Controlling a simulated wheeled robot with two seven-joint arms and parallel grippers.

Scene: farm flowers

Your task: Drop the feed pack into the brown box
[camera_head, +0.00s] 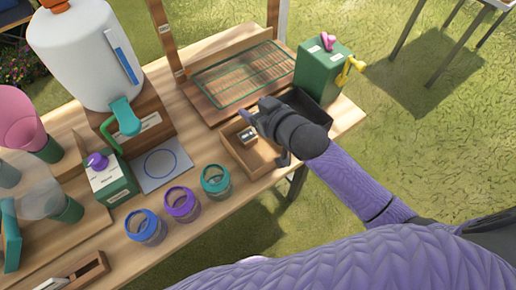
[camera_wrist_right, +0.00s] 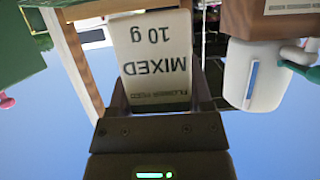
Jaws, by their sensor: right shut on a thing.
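The feed pack (camera_wrist_right: 152,55) is a pale packet reading "MIXED 10 g", upside down in the right wrist view. My right gripper (camera_wrist_right: 160,98) is shut on it, with one dark finger at each side. In the head view, the right gripper (camera_head: 262,128) is over the open brown box (camera_head: 237,158), near its back edge. A small whitish patch at the gripper, likely the pack (camera_head: 247,135), shows against the box. Its exact height over the box floor is hard to tell. My left gripper is not in view.
A black box (camera_head: 318,103) adjoins the brown box on the right. A green container (camera_head: 318,75) stands behind it, and a wooden tray with a mesh (camera_head: 240,76) lies behind the brown box. Blue, purple and teal jars (camera_head: 216,180) stand at the front left.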

